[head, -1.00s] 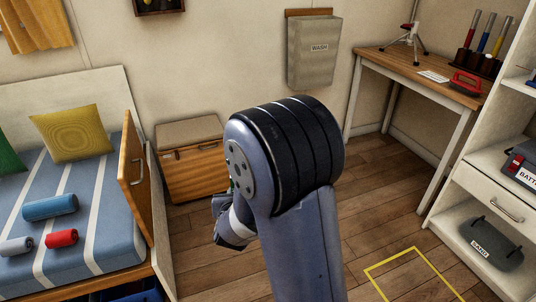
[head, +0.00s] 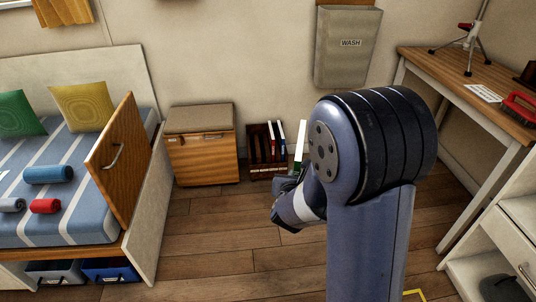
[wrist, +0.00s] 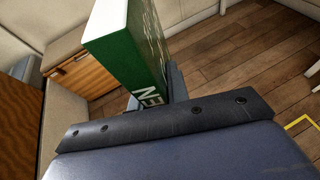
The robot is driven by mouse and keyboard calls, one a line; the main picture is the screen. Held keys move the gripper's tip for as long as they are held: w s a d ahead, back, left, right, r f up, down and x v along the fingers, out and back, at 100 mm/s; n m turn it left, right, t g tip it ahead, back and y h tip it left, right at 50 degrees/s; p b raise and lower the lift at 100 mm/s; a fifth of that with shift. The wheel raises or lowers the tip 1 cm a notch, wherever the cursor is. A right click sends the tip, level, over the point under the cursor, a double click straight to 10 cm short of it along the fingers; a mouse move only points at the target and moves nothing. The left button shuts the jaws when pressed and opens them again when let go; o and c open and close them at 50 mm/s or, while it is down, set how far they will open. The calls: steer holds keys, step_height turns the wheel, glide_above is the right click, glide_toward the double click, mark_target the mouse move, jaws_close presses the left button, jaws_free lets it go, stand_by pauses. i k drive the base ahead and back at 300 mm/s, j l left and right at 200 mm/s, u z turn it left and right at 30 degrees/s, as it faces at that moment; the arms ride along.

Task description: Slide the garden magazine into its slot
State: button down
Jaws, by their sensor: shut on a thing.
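The garden magazine (wrist: 130,50) is a thick green block with white lettering and a pale edge, partly cut off by the top of the wrist view. My gripper (wrist: 172,82) is shut on its lower part. In the head view the magazine (head: 300,143) stands roughly upright above my gripper (head: 288,187), and my arm hides part of the gripper. A dark wooden rack (head: 256,140) stands on the floor by the wall, just left of the magazine in the picture. It holds a red and a blue volume. I cannot tell the gap between magazine and rack.
A cushioned wooden box (head: 203,160) stands left of the rack. A bed (head: 60,235) with an open wooden door (head: 113,160) is at the left. A desk (head: 460,85) and white shelving (head: 500,250) are at the right. The floor (head: 215,250) in front is clear.

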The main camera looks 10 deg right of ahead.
mark_target(266, 150)
steer(key=i+l+u, duration=0.1)
steer(key=u, duration=0.35)
steer(key=i+l+u, duration=0.1)
steer(key=u, duration=0.35)
steer(key=i+l+u, duration=0.1)
steer(key=u, duration=0.35)
steer(key=l+u, duration=0.3)
steer(key=u, duration=0.15)
steer(key=l+u, duration=0.2)
steer(key=l, duration=0.4)
steer(key=l+u, duration=0.25)
steer(key=l, duration=0.3)
steer(key=l+u, duration=0.2)
steer(key=l, duration=0.4)
steer(key=k+l+u, duration=0.25)
steer(key=l, duration=0.3)
steer(key=k+l, duration=0.1)
steer(key=l, duration=0.85)
steer(key=k+l, duration=0.15)
steer(key=l, duration=0.35)
steer(key=k+l, duration=0.1)
steer(key=l, duration=0.35)
steer(key=i, duration=0.5)
